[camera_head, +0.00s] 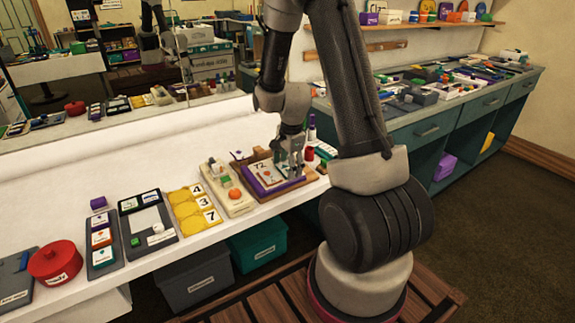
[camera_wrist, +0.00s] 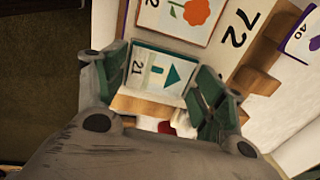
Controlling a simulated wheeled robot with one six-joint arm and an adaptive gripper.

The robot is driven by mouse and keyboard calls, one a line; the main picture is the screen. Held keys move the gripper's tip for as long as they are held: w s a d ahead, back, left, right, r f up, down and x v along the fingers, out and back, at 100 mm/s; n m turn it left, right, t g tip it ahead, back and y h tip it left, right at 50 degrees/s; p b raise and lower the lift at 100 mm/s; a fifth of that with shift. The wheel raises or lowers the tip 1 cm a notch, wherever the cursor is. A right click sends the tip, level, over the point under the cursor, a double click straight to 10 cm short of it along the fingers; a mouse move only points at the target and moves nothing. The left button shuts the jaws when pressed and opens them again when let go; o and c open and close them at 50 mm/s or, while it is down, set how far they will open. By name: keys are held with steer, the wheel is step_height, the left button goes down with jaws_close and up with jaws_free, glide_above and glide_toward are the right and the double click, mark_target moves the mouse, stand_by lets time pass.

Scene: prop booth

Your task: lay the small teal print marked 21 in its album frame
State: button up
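The small teal-edged print marked 21 (camera_wrist: 160,70), with a teal arrow-like shape, lies between the two fingers of my gripper (camera_wrist: 160,78) in the wrist view. The finger pads are at its opposite side edges, seemingly touching; I cannot tell whether they clamp it. In the head view my gripper (camera_head: 290,152) is low over the right part of a wooden album (camera_head: 305,180) with a purple border (camera_head: 262,192). A flower print (camera_wrist: 190,14) sits beside the teal print, near a large 72 (camera_wrist: 238,28). I cannot tell which place is the teal print's frame.
A purple-edged print marked 40 (camera_wrist: 306,42) lies beside the album. Small bottles (camera_head: 312,128) stand close behind my gripper.

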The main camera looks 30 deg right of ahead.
steer(key=shift+o, duration=1)
step_height(320, 180, up, 12)
steer(key=s, duration=0.1)
steer(key=shift+s, duration=0.35)
steer(key=shift+f, duration=0.1)
